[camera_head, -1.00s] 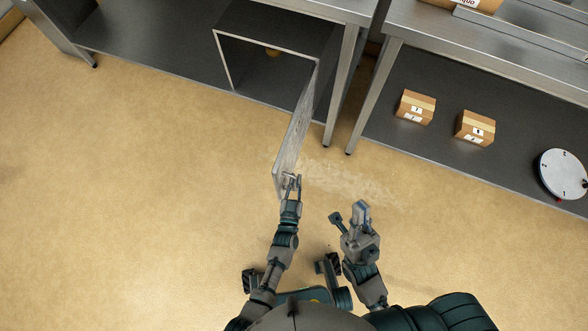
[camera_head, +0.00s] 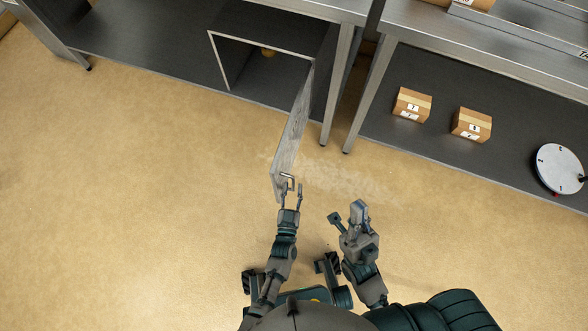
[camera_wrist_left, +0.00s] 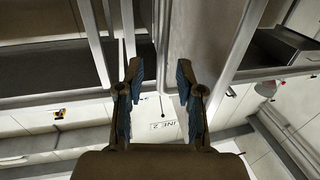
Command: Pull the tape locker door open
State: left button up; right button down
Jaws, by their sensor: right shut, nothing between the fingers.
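The grey tape locker (camera_head: 262,38) sits under the left bench, with its interior showing. Its door (camera_head: 294,128) stands swung wide open, projecting out over the floor. A small handle (camera_head: 288,179) is near the door's free end. My left gripper (camera_head: 291,190) is open at the handle, its fingers apart and not clamped on it. In the left wrist view, the two fingers (camera_wrist_left: 160,85) are spread with nothing gripped between them. My right gripper (camera_head: 359,204) is shut and empty, right of the door and apart from it.
A yellowish round object (camera_head: 268,52) is inside the locker. Two cardboard boxes (camera_head: 412,105) and a round white disc (camera_head: 559,168) lie on the right bench's lower shelf. Bench legs (camera_head: 340,90) stand right of the locker. The floor left of the door is clear.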

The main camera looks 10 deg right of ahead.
pick_arm(q)
jog(key=v, duration=0.8)
jog(key=shift+s, duration=0.15)
